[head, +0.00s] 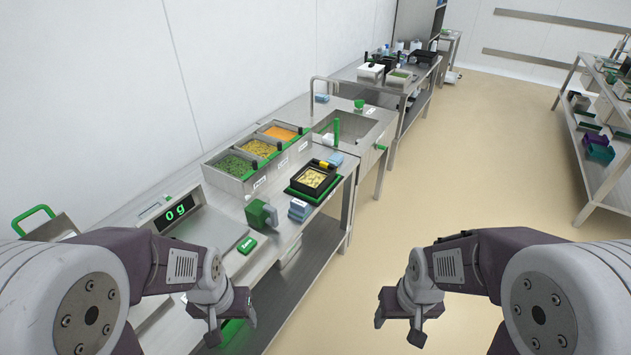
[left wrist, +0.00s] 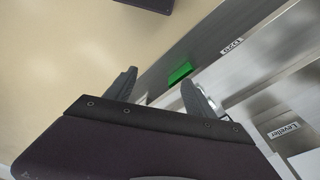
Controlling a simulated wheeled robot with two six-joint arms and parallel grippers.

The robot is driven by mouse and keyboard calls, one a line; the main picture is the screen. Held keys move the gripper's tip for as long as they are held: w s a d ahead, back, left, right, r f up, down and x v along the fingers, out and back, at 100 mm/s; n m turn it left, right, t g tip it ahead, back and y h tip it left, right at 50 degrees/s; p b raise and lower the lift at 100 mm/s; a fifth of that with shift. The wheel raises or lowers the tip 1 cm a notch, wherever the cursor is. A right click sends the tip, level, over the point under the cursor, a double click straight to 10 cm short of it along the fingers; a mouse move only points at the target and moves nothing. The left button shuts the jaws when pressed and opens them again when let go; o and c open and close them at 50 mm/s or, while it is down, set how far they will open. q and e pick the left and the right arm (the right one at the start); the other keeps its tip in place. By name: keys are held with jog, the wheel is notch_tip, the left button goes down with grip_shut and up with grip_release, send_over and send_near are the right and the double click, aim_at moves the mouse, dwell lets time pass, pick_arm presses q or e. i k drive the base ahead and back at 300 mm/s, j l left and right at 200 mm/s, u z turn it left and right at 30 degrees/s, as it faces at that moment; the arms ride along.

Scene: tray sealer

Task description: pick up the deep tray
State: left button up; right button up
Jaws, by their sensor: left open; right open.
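A black tray with yellow food in it (head: 293,188) sits on the steel bench in a green-edged holder; I cannot tell for sure that it is the deep tray. My left gripper (head: 230,318) is open and empty near the front edge of the bench, well short of this tray. In the left wrist view its two fingers (left wrist: 160,92) are apart with nothing between them. My right gripper (head: 397,328) is open and empty over the bare floor, to the right of the bench.
The bench holds a scale display reading 0 g (head: 176,210), food bins (head: 232,164), a green block (head: 257,214) and a small blue-grey stack (head: 299,209). A sink (head: 352,130) lies beyond. A shelf rack (head: 584,155) stands right. Floor between (head: 470,180) is clear.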

aim_at(314, 177)
jog(key=i+l+z, duration=0.1)
jog(key=i+l, duration=0.15)
jog(key=i, duration=0.25)
jog(key=i+l, duration=0.2)
jog(key=i, duration=0.3)
jog(key=i+l+z, duration=0.15)
jog(key=i, duration=0.3)
jog(key=i+l, duration=0.25)
jog(key=i, duration=0.25)
jog(key=z, duration=0.05)
